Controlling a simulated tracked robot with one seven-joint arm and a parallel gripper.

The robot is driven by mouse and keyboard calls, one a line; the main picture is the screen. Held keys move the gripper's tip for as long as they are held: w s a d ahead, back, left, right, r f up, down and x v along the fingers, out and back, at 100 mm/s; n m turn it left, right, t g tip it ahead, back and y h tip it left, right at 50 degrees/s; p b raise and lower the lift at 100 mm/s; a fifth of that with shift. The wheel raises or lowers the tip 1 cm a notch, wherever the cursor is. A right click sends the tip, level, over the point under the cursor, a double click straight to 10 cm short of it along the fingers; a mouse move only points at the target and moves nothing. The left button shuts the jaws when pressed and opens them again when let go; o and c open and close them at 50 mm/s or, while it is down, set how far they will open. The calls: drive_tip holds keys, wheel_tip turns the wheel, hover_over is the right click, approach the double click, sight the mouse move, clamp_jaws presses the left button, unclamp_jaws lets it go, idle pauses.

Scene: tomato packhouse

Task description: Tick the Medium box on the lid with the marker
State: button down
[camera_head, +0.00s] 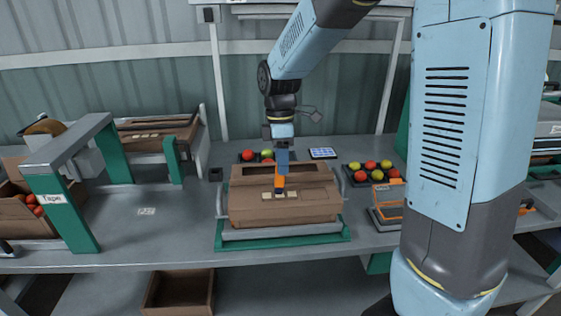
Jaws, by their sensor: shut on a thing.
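A closed brown cardboard box with its lid (250,181) sits in a cradle with grey rails on a green base (283,242) at the middle of the bench. Several small pale squares (267,195) lie in a row on the lid's near part; their print is too small to read, so I cannot tell which is Medium. My gripper (281,170) points down over the lid and is shut on the orange marker (280,181). The marker is upright, its dark tip down by the middle square. I cannot tell whether the tip touches the lid, nor see any mark.
Trays of red and yellow-green tomatoes (372,171) stand behind and to the right. An orange-framed device (386,203) is right of the box. A green-legged taping machine (72,192) stands at left. An empty brown crate (178,291) is below the bench.

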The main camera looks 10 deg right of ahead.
drive_tip(key=shift+f, duration=0.35)
idle(0.7)
drive_tip(key=shift+w+d, duration=0.4)
idle(0.5)
drive_tip(key=shift+r, duration=0.1)
drive_tip(key=shift+r, duration=2.9)
drive_tip(key=shift+s, duration=0.1)
